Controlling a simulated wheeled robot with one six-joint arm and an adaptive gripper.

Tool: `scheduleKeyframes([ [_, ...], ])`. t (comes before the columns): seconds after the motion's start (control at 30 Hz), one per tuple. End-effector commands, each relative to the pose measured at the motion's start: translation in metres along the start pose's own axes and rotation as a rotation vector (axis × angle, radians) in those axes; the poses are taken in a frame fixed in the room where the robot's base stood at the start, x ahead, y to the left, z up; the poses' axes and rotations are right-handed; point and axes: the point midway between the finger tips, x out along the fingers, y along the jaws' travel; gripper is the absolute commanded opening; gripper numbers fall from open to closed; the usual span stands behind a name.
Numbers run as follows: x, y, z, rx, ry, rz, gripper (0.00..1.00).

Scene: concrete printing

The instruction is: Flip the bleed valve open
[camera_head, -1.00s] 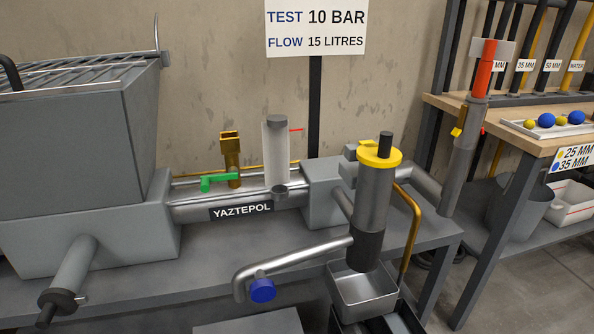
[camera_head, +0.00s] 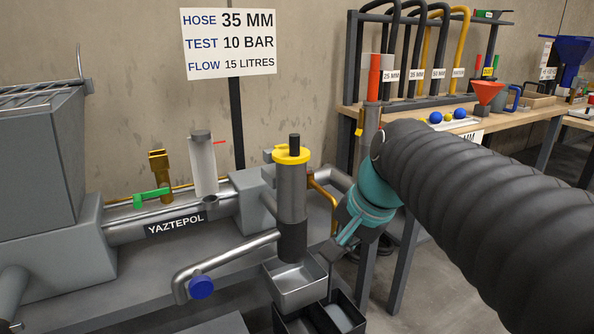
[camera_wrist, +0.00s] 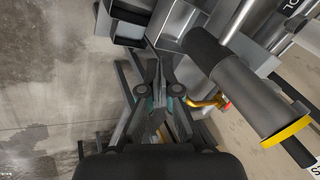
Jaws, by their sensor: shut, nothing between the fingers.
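None of the valves is labelled as the bleed valve. A green lever (camera_head: 152,194) sits on the YAZTEPOL pipe beside a brass fitting (camera_head: 160,170). A blue knob (camera_head: 201,287) sits at the end of the bent side pipe. A small yellow lever (camera_head: 360,122) is on the upright grey pipe with a red top. A dark grey cylinder (camera_head: 291,190) with a yellow collar stands in the middle; it also shows in the wrist view (camera_wrist: 250,92). My gripper (camera_head: 341,243) is shut and empty, right of this cylinder. The wrist view shows its fingers together (camera_wrist: 153,72).
A metal tray (camera_head: 296,296) sits under the cylinder, with a dark bin (camera_head: 330,322) below. A yellow bent tube (camera_head: 326,195) runs between the cylinder and my gripper. A wooden bench (camera_head: 480,124) with a hose rack stands at the back right.

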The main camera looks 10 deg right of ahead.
Motion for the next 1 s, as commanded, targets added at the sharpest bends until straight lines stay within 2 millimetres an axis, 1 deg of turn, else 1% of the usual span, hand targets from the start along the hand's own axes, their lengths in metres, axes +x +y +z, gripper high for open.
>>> scheduleKeyframes([
  [0.03, 0.001, -0.014, -0.019, 0.12, -0.027, -0.014, 0.0],
  [0.1, -0.001, -0.033, -0.042, 0.289, -0.069, -0.036, 0.0],
  [0.17, -0.002, -0.048, -0.063, 0.431, -0.106, -0.053, 0.0],
  [0.3, -0.002, -0.077, -0.113, 0.753, -0.203, -0.086, 0.0],
  [0.37, -0.001, -0.086, -0.136, 0.886, -0.248, -0.095, 0.0],
  [0.4, 0.0, -0.092, -0.15, 0.969, -0.279, -0.099, 0.0],
  [0.5, 0.002, -0.102, -0.183, 1.154, -0.354, -0.106, 0.0],
  [0.6, 0.004, -0.108, -0.209, 1.295, -0.417, -0.107, 0.0],
  [0.7, 0.004, -0.111, -0.227, 1.392, -0.465, -0.105, 0.0],
  [0.8, 0.005, -0.112, -0.236, 1.445, -0.493, -0.101, 0.0],
  [0.93, 0.011, -0.114, -0.237, 1.468, -0.505, -0.098, 0.0],
  [1.0, 0.017, -0.117, -0.235, 1.468, -0.505, -0.097, 0.0],
])
